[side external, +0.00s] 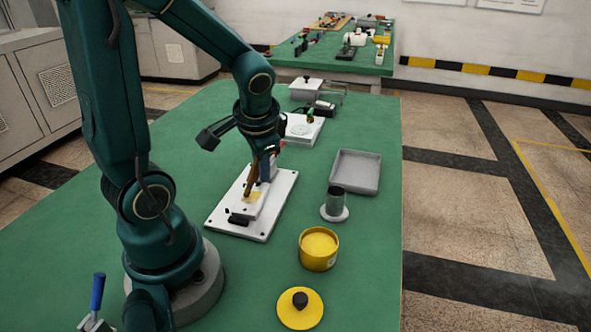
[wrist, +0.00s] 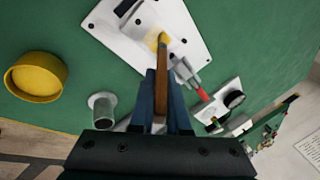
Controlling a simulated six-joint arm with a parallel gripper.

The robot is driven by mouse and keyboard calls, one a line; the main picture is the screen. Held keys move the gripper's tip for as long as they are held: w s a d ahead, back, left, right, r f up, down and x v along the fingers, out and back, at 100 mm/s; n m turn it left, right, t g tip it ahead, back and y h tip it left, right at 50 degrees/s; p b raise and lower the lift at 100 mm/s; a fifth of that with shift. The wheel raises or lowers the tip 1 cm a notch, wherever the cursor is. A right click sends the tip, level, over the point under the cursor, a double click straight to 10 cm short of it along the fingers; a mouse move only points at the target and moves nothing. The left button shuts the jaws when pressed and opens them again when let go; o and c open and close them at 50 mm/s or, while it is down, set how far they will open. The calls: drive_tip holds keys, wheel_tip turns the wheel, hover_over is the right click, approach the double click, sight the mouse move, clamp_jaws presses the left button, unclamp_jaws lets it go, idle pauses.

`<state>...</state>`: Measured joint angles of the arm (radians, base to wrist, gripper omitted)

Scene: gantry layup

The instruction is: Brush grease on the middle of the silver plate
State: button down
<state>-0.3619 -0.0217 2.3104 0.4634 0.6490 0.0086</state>
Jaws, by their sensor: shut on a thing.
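The silver plate (side external: 267,202) lies flat on a larger pale base plate (side external: 225,222) on the green table. It also shows at the top of the wrist view (wrist: 146,22). A yellow patch of grease (side external: 251,196) is on its surface; it shows in the wrist view too (wrist: 153,40). My gripper (side external: 264,172) is above the plate, shut on a wooden-handled brush (wrist: 173,80). The brush points down, with its tip at the yellow patch. An open yellow tub of grease (side external: 319,246) stands nearer the camera. Its yellow lid (side external: 300,308) lies in front of it.
A grey tray (side external: 355,172) and a dark cylinder on a round foot (side external: 335,205) stand to the right. The right table edge is near the tray.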

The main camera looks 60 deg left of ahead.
sight(249, 177)
drive_tip(key=shift+w+d, duration=0.85)
drive_tip(key=shift+w, duration=0.1)
drive_tip(key=shift+s+d, duration=0.35)
drive_tip(key=shift+s, duration=0.15)
drive_tip(key=shift+s+a, duration=1.4)
drive_tip(key=shift+s, duration=0.2)
drive_tip(key=shift+s+a+f, duration=0.4)
drive_tip(key=shift+f, duration=0.05)
drive_tip(key=shift+w+f, duration=0.1)
drive_tip(key=shift+f, duration=0.2)
drive_tip(key=shift+w+d+f, duration=0.15)
drive_tip(key=shift+w+d, duration=0.05)
drive_tip(key=shift+d, duration=0.05)
drive_tip(key=shift+w+d+r, duration=0.4)
drive_tip(key=shift+w+d, duration=0.15)
drive_tip(key=shift+w, duration=0.15)
drive_tip(key=shift+w+d+r, duration=0.35)
drive_tip(key=shift+w+d, duration=0.2)
drive_tip(key=shift+w, duration=0.1)
drive_tip(key=shift+w+d+f, duration=0.1)
drive_tip(key=shift+w+d, duration=0.4)
wheel_tip(249, 177, up, 9)
